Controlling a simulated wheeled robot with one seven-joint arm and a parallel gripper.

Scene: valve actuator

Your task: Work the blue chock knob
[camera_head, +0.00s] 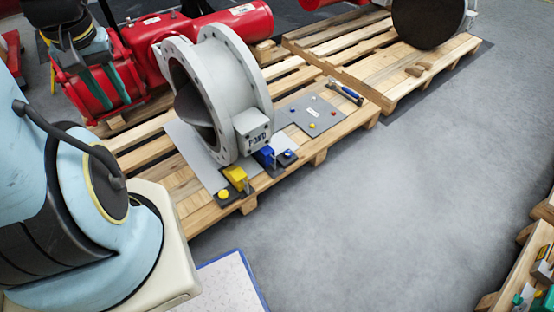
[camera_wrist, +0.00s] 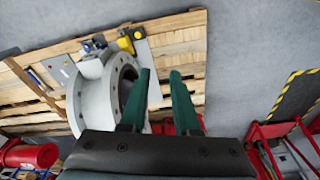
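The blue chock (camera_head: 265,156) sits on the pallet at the foot of the grey flanged valve (camera_head: 250,85). Its small knob (camera_head: 288,153) is on a dark plate just right of it. In the wrist view the blue chock (camera_wrist: 99,40) is small, at upper left beyond the valve (camera_wrist: 100,95); its knob is too small to make out. My gripper (camera_head: 116,101) is at upper left in the head view, over the red actuator and well away from the blue chock. Its green fingers are apart with nothing between them, as the wrist view (camera_wrist: 160,73) shows.
A yellow chock (camera_head: 237,177) with a yellow knob (camera_head: 223,194) is left of the blue one. A grey panel with small coloured buttons (camera_head: 311,114) and a blue-handled tool (camera_head: 346,92) lie to the right. The red actuator (camera_head: 215,35) is behind. Grey floor in front is clear.

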